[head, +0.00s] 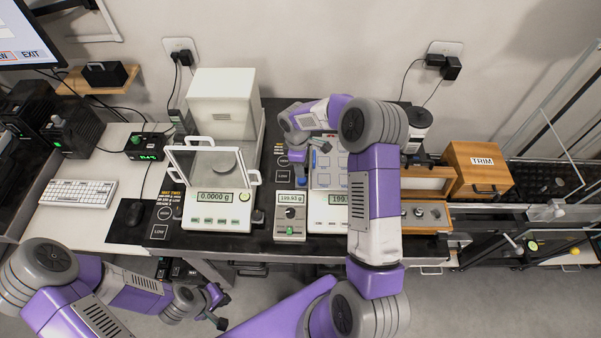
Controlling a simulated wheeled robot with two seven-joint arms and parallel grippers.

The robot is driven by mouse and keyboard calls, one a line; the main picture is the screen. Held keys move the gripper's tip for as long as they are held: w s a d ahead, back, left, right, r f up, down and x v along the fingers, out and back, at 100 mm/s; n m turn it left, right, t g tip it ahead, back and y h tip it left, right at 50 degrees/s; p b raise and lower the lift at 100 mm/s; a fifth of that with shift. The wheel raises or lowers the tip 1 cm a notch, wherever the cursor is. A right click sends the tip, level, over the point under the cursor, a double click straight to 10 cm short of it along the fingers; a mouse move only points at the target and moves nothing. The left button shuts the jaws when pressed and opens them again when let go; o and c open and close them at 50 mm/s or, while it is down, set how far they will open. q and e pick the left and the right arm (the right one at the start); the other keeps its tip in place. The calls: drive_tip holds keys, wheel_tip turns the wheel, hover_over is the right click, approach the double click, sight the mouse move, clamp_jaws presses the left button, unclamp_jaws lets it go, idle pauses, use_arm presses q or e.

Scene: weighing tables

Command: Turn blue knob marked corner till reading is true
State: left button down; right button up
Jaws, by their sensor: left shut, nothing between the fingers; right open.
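A small blue knob (301,182) shows just under my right gripper (299,170), behind the small display box. My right gripper points down over it and is open; the fingers hide part of the knob, and I cannot tell whether they touch it. The small box (290,230) reads 199.93 g and has a dark dial on its front. The right balance (322,228) beside it shows a reading starting 199, the rest hidden by my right arm. My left gripper (215,307) is shut and empty at the lower left, in front of the table.
A left balance (218,212) with a glass-framed draft shield reads 0.0000 g. A wooden box marked TRIM (480,169) stands at the right. A keyboard (83,193) and black mouse (133,212) lie on the left table. Cards marked LOW lie on the dark tabletop.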

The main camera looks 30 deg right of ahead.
sight(300, 179)
drive_tip(key=shift+w+a+f+g+h+b, duration=0.1)
drive_tip(key=shift+f+g+h+b, duration=0.3)
drive_tip(key=shift+f+b, duration=0.7)
drive_tip(key=shift+w+a+f+g+h+b, duration=0.2)
drive_tip(key=shift+f+h+b, duration=0.5)
drive_tip(key=shift+f, duration=0.6)
drive_tip(key=shift+s+a+f+g+h+b, duration=0.1)
drive_tip(key=shift+f+g+h+b, duration=0.25)
drive_tip(key=shift+f+b, duration=0.8)
drive_tip(key=c, duration=0.8)
drive_tip(key=shift+o, duration=0.2)
drive_tip(key=shift+m+g, duration=0.35)
drive_tip(key=shift+m, duration=0.45)
drive_tip(key=o, duration=0.8)
drive_tip(key=shift+y, duration=0.25)
drive_tip(key=shift+c, duration=0.2)
